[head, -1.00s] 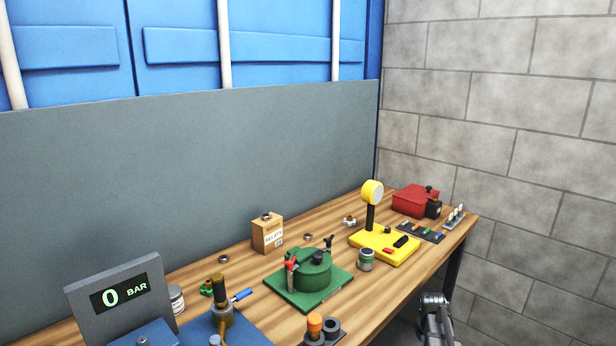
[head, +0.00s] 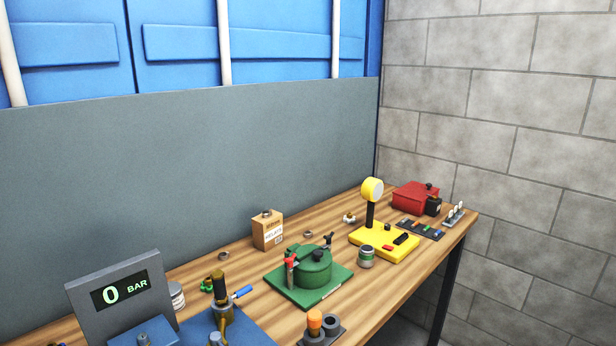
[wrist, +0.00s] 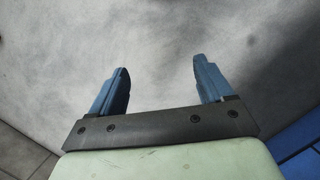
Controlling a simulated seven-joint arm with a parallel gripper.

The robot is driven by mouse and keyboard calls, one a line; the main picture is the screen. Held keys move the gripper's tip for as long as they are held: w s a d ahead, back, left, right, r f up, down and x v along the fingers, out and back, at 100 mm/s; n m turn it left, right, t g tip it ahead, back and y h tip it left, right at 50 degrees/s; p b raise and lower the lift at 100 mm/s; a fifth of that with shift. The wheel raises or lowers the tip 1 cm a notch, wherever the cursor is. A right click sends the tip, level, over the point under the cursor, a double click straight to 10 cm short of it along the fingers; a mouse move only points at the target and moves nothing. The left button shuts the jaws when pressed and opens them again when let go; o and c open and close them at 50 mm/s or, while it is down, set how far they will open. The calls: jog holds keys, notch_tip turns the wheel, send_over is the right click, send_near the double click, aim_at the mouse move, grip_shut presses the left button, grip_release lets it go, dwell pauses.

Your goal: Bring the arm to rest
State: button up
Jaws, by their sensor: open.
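My gripper (wrist: 160,82) shows in the wrist view with its two blue fingers wide apart and nothing between them. Behind the fingers is only a pale grey mottled surface, with dark floor tiles at the lower left and a blue surface at the lower right. In the head view neither my arm nor my gripper shows. The wooden workbench (head: 395,285) stands clear of the arm there.
On the bench stand a pressure display (head: 120,295) reading 0 BAR, a green pot-like device (head: 312,270), a yellow gauge stand (head: 385,243), a relays box (head: 267,232) and a red box (head: 413,198). A grey panel (head: 200,175) runs behind. A block wall (head: 530,130) is at the right.

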jog(key=s+a+f+m+g, duration=0.1)
jog(key=s+a+g, duration=0.2)
jog(key=s, duration=1.3)
jog(key=shift+s+a, duration=0.4)
jog(key=shift+a, duration=0.1)
